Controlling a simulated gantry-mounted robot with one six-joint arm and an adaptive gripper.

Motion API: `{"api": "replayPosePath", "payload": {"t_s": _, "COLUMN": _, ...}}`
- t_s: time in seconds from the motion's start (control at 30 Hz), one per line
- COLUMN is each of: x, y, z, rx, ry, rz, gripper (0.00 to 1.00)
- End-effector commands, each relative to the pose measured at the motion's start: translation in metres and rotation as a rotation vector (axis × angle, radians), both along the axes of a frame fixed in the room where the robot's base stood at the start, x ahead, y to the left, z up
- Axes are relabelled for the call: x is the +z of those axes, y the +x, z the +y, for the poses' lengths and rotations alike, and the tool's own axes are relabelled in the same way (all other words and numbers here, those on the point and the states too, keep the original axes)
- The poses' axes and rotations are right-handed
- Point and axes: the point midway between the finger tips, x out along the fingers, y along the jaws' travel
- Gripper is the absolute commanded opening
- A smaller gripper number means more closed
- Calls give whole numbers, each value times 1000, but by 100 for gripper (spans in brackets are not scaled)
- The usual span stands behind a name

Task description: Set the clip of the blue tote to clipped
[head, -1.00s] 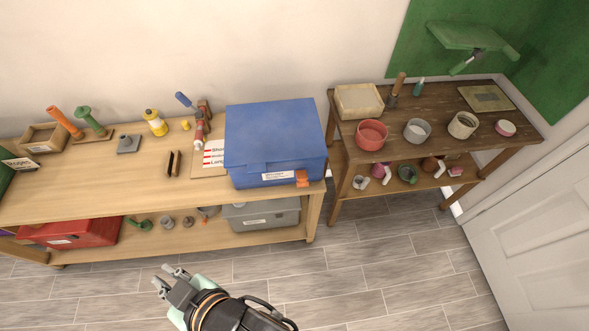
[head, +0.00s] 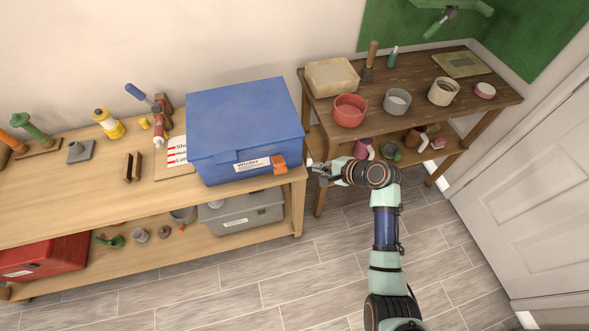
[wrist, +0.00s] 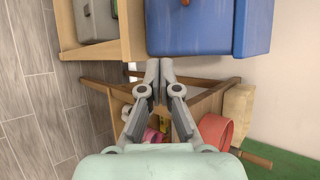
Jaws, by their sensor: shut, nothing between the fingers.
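The blue tote (head: 240,120) stands with its lid down at the right end of the light wooden bench, a "Winter" label on its front. Its orange clip (head: 279,164) is on the front face near the right corner; I cannot tell its exact setting. My gripper (head: 314,167) is just right of the clip, past the bench's right end, apart from the tote and pointing left. In the wrist view the blue tote (wrist: 205,25) fills the upper right, beyond the shut, empty fingertips of my gripper (wrist: 159,62). The clip is barely visible there at the top edge.
The light bench (head: 80,205) has a grey tote (head: 240,212) and a red tote (head: 45,257) on its lower shelf. The dark wooden table (head: 415,85), with several pots, stands close behind my gripper. The floor in front is clear.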

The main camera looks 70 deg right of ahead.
Motion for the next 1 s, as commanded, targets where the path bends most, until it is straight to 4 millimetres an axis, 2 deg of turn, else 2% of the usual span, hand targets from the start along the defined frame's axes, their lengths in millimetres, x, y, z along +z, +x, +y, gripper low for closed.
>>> {"api": "replayPosePath", "payload": {"t_s": 0.23, "x": 0, "y": 1, "z": 1, "rx": 3, "ry": -3, "rz": 2, "gripper": 0}}
{"api": "replayPosePath", "payload": {"t_s": 0.37, "x": -6, "y": 9, "z": -1, "rx": 6, "ry": -3, "rz": 2, "gripper": 0}}
{"api": "replayPosePath", "payload": {"t_s": 0.8, "x": -62, "y": 78, "z": -23, "rx": 7, "ry": -2, "rz": 4, "gripper": 0}}
{"api": "replayPosePath", "payload": {"t_s": 0.9, "x": -48, "y": 82, "z": -8, "rx": 7, "ry": -5, "rz": 3, "gripper": 0}}
{"api": "replayPosePath", "payload": {"t_s": 1.0, "x": -43, "y": 84, "z": 3, "rx": 7, "ry": -5, "rz": 3, "gripper": 0}}
